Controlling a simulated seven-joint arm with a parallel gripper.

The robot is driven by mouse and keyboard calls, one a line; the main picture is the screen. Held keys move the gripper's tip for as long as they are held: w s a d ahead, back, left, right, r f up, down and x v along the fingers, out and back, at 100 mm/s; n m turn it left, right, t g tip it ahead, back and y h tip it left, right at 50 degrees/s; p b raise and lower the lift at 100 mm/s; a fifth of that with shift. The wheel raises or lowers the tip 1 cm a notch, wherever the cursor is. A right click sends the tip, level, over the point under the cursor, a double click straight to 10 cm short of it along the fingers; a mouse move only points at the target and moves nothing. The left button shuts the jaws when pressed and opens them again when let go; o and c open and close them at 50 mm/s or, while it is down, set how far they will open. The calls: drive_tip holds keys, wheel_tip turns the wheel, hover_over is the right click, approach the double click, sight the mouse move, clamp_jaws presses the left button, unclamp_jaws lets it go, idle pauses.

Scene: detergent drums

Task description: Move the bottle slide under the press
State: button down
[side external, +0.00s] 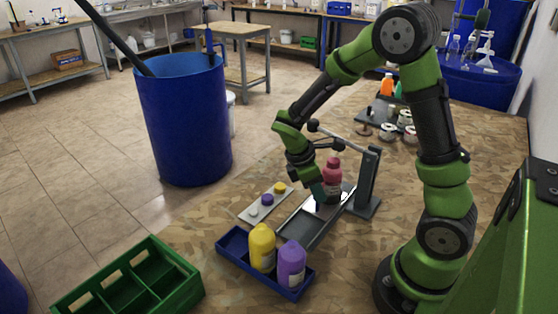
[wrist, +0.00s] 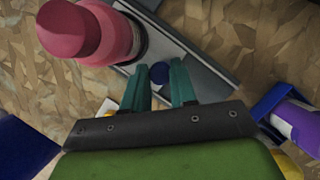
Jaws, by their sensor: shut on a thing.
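The bottle slide is a light grey plate (wrist: 172,52) with a round blue knob (wrist: 160,73), set in a dark rail (side external: 296,231). A pink bottle (side external: 332,172) stands upright on the slide; it also fills the upper left of the wrist view (wrist: 115,35). My gripper (side external: 317,198) reaches down beside the bottle. In the wrist view its teal fingers (wrist: 161,80) are shut on the knob, one on each side. The press has a dark post (side external: 369,177) and a grey lever (side external: 336,136). Whether the bottle is directly under the press head I cannot tell.
A blue tray (side external: 236,252) holds a yellow bottle (side external: 262,247) and a purple bottle (side external: 291,264). A grey strip (side external: 257,212) holds several caps left of the rail. A green crate (side external: 132,284) stands front left. Small items lie behind the press.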

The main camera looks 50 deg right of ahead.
sight(326, 183)
drive_tip(key=shift+d, duration=2.2)
drive_tip(key=c, duration=0.9)
unclamp_jaws()
drive_tip(key=shift+a, duration=0.1)
drive_tip(key=shift+r, duration=0.1)
drive_tip(key=v, duration=1.6)
drive_tip(key=shift+r, duration=0.35)
drive_tip(key=shift+w+a, duration=0.1)
